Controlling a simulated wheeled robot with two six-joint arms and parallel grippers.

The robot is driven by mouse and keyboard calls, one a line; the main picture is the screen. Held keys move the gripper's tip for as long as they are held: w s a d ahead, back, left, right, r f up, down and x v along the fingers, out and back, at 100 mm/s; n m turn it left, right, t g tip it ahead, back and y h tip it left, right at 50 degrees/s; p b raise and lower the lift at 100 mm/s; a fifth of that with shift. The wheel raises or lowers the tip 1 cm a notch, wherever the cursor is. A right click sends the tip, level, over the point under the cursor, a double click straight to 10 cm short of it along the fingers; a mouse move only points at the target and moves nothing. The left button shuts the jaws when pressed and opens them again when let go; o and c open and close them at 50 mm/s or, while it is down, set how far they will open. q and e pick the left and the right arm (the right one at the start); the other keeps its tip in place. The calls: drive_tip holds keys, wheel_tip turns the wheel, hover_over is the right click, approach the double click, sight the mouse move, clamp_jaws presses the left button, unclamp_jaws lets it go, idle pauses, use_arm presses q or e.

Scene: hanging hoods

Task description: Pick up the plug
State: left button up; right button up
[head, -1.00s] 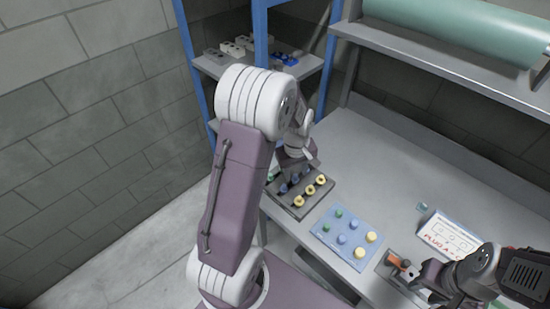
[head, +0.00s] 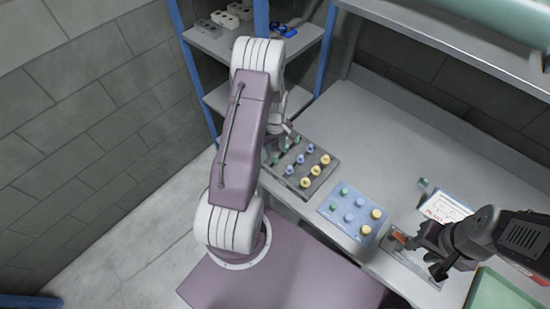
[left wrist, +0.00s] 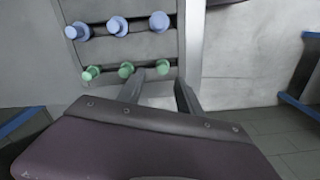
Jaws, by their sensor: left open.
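Small green, blue and yellow plugs stand in rows on a dark grey tray (head: 318,184) at the bench's front left. A green plug (left wrist: 126,70) and others beside it show in the left wrist view, with blue plugs (left wrist: 117,26) behind them. My left gripper (head: 288,130) is at the tray's far left end, partly hidden by my arm. In the left wrist view its fingers (left wrist: 158,82) are apart, near the right-hand green plug (left wrist: 162,67); contact cannot be told. My right gripper (head: 418,240) is close to an orange piece (head: 398,236); whether it grips it is unclear.
A light blue board (head: 340,222) with green, blue and yellow pegs lies right of the tray. A white printed sign (head: 446,208) lies beyond my right gripper. Blue-framed shelves (head: 212,62) stand behind left. The middle of the bench (head: 375,135) is clear.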

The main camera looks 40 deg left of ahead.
sight(275, 157)
use_arm(q)
drive_tip(key=shift+s+d+f+p, duration=0.25)
drive_tip(key=shift+f+p, duration=0.15)
drive_tip(key=shift+f, duration=0.1)
drive_tip(key=shift+s+d+f+p, duration=0.2)
drive_tip(key=shift+f+p, duration=0.2)
drive_tip(key=shift+f, duration=0.1)
wheel_tip(275, 157, down, 2)
drive_tip(key=shift+w+f, duration=0.1)
drive_tip(key=shift+f, duration=0.05)
drive_tip(key=shift+w+a+f, duration=0.1)
drive_tip(key=shift+a+f, duration=0.1)
drive_tip(key=shift+f, duration=0.1)
drive_tip(key=shift+d+r, duration=0.1)
clamp_jaws()
